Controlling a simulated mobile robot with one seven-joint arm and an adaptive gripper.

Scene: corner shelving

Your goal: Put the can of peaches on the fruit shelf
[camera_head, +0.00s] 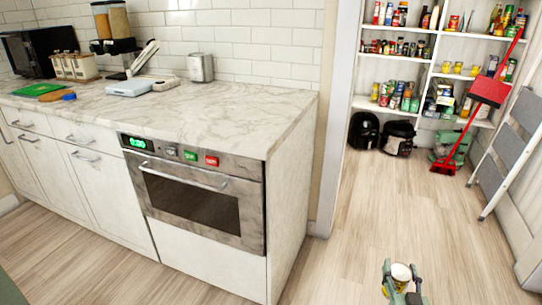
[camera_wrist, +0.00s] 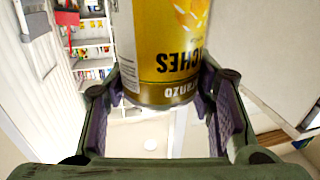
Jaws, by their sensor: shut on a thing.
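The can of peaches (camera_wrist: 170,50) has a yellow label that reads upside down in the wrist view. In the head view the can (camera_head: 401,273) shows its pale round end. My gripper (camera_head: 402,282) is low at the bottom right of the head view, with its fingers on both sides of the can. In the wrist view my gripper (camera_wrist: 160,110) is shut on the can with purple finger pads. The shelves (camera_head: 445,36) stand in the far corner at the right, filled with cans and jars. I cannot tell which one is the fruit shelf.
A marble-topped counter (camera_head: 200,108) with an oven (camera_head: 195,195) fills the left. A red broom (camera_head: 490,90) and a grey stepladder (camera_head: 515,140) lean at the right. Black appliances (camera_head: 398,137) stand under the shelves. The wooden floor between is clear.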

